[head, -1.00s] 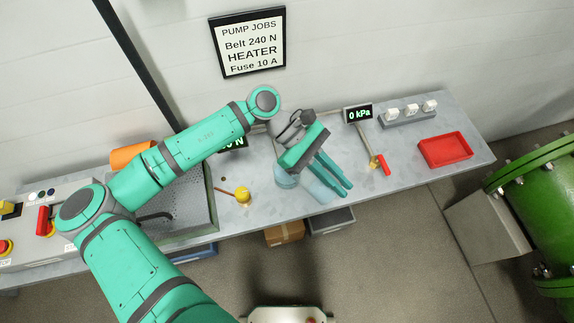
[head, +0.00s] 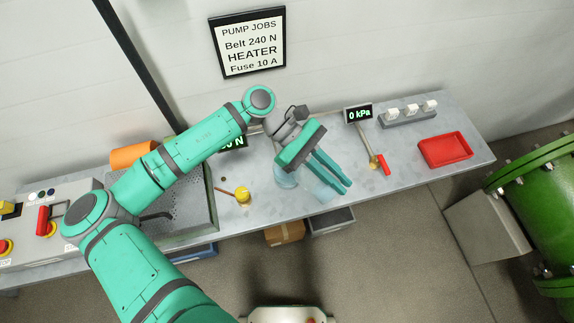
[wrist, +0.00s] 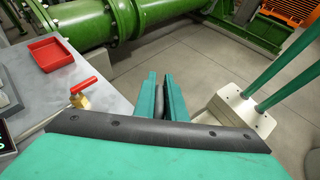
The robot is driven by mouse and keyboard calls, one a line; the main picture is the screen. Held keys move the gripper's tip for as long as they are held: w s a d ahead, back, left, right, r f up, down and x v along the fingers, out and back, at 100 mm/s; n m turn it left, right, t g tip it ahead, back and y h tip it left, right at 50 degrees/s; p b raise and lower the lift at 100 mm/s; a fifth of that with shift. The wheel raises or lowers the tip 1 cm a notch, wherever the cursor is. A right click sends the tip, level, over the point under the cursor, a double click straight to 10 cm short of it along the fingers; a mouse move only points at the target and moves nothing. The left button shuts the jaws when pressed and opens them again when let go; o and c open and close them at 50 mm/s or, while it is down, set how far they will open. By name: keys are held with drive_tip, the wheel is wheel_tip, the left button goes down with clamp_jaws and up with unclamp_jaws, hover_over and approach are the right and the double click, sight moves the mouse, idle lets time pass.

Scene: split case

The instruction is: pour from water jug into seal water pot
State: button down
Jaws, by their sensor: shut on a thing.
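My gripper (head: 340,183) is over the middle of the bench, its long teal fingers pointing down and right. In the wrist view the fingers (wrist: 162,103) are close together, with a thin dark piece between them, probably the jug's handle. A pale blue see-through body beside the fingers, likely the water jug (head: 322,192), looks tilted; its outline is faint. Another pale blue rounded vessel, likely the seal water pot (head: 286,180), stands just left of it, partly hidden by my gripper. I cannot see the jug's lip, any water stream or the level in the pot.
A yellow-topped part (head: 243,194) lies left of the pot. A red-handled valve (head: 383,165) and a 0 kPa display (head: 358,113) stand to the right. A red tray (head: 445,150) is at the bench's right end. Boxes sit on the floor below the front edge.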

drive_tip(key=shift+w+a+r, duration=0.1)
drive_tip(key=shift+r, duration=0.1)
idle(0.7)
drive_tip(key=shift+s+d+f+t+y, duration=0.3)
drive_tip(key=shift+f+y, duration=0.1)
drive_tip(key=shift+f, duration=0.2)
drive_tip(key=shift+s+d+f+t+y, duration=0.2)
drive_tip(key=shift+d+f+t+y, duration=0.15)
drive_tip(key=shift+f, duration=0.35)
drive_tip(key=shift+y, duration=0.25)
drive_tip(key=s+d+f+t+y, duration=0.1)
drive_tip(key=d+f+t+y, duration=0.1)
drive_tip(key=f+t+y, duration=0.1)
drive_tip(key=s+d+f+t+y, duration=0.2)
drive_tip(key=f+t+y, duration=0.1)
drive_tip(key=f+y, duration=0.2)
drive_tip(key=shift+s+d+f, duration=0.25)
drive_tip(key=shift+d+f, duration=0.1)
drive_tip(key=shift+f, duration=0.7)
